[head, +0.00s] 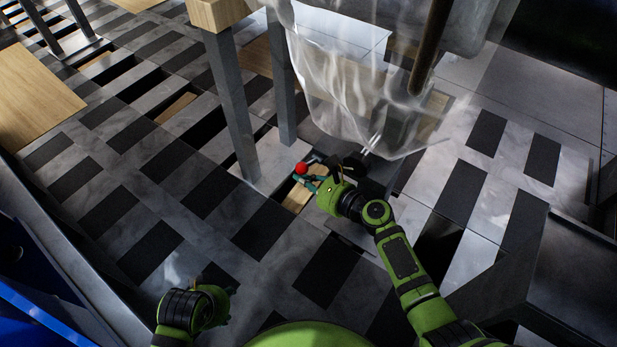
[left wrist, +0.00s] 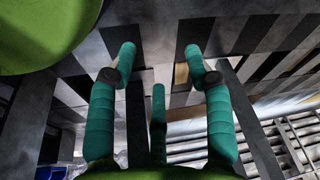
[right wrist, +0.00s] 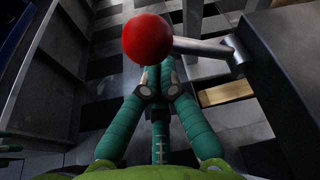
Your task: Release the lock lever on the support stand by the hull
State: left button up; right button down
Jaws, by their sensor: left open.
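The lock lever shows in the right wrist view as a grey metal rod (right wrist: 205,48) with a red ball knob (right wrist: 147,38) on its end. In the head view the red knob (head: 301,168) is just beside the fingers of my right gripper (head: 312,180). In the right wrist view my right gripper's fingers (right wrist: 151,82) come together just below the knob, with nothing seen between them. The knob partly hides the fingertips, and I cannot tell whether they touch it. My left gripper (left wrist: 162,58) is open and empty; in the head view it is low, left of centre.
A clear plastic-wrapped hull (head: 345,85) hangs above and behind the lever. Grey posts (head: 235,110) with a wooden top stand left of it. A dark block (right wrist: 285,65) stands right of the lever.

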pick_arm(q)
jog(key=x, duration=0.1)
jog(key=p+x, duration=0.1)
jog(key=x, duration=0.1)
jog(key=shift+s+d+f+p, duration=0.15)
jog(key=shift+s+d+p, duration=0.05)
jog(key=shift+s+p, duration=0.15)
pick_arm(e)
jog(key=s+d, duration=0.5)
jog(key=d, duration=0.2)
jog(key=shift+d+r, duration=0.15)
jog(key=shift+r, duration=0.25)
pick_arm(q)
jog(key=shift+w, duration=0.1)
pick_arm(e)
jog(key=shift+s, duration=0.1)
